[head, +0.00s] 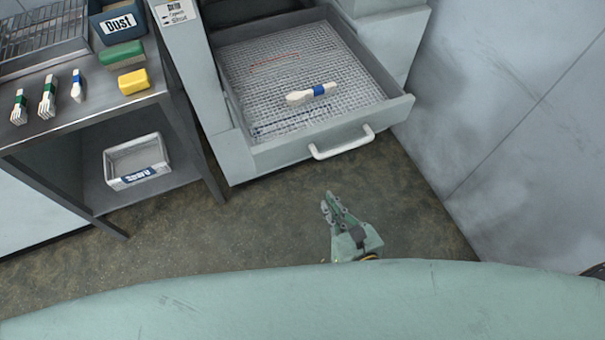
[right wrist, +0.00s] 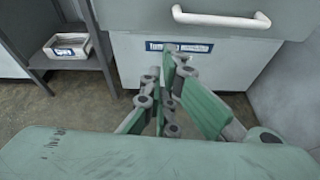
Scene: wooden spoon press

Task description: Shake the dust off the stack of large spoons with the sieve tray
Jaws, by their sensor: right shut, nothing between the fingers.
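The sieve tray (head: 368,111) is a drawer with a mesh floor, pulled out from the pale machine. A stack of spoons with a blue band (head: 312,93) lies on the mesh, a little right of its middle. The tray's white handle (head: 342,145) is on its front wall and also shows at the top of the right wrist view (right wrist: 220,19). My right gripper (head: 327,202) is in front of and below the handle, apart from it. Its fingers are closed with nothing between them, as the right wrist view (right wrist: 169,62) also shows. My left gripper is in neither view.
A metal table (head: 75,128) at left holds several banded spoon bundles, a green and a yellow block (head: 133,81), and a blue "Dust" bin (head: 118,24). A grey bin (head: 137,160) sits on its lower shelf. A wall is at right. The floor before the drawer is clear.

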